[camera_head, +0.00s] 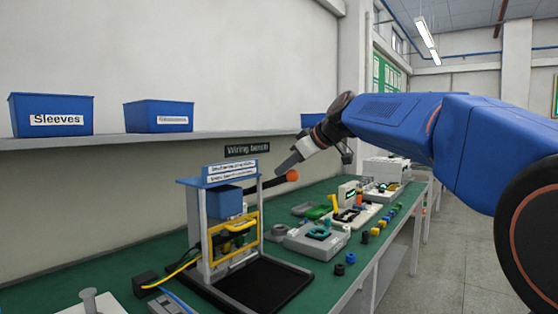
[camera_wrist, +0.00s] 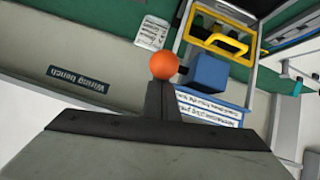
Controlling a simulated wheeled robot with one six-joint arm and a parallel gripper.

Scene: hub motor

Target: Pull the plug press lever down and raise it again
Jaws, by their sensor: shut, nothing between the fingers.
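The plug press (camera_head: 215,225) stands on the green bench at the left centre, with a blue top plate, grey posts and a yellow guard. Its dark lever (camera_head: 274,182) sticks out to the right, tilted slightly up, and ends in an orange ball knob (camera_head: 292,176). My gripper (camera_head: 281,170) is shut and empty, close to the knob. In the wrist view, the shut fingertips (camera_wrist: 158,86) sit right by the knob (camera_wrist: 163,66), which partly shows beyond them. I cannot tell whether they touch. The press's yellow guard (camera_wrist: 222,45) and blue block (camera_wrist: 208,73) show behind.
Grey fixtures (camera_head: 317,240) and several small coloured parts lie along the bench to the right of the press. A black mat (camera_head: 262,284) lies before the press. Blue bins, one marked Sleeves (camera_head: 52,115), stand on the wall shelf (camera_head: 100,141). The aisle floor at right is clear.

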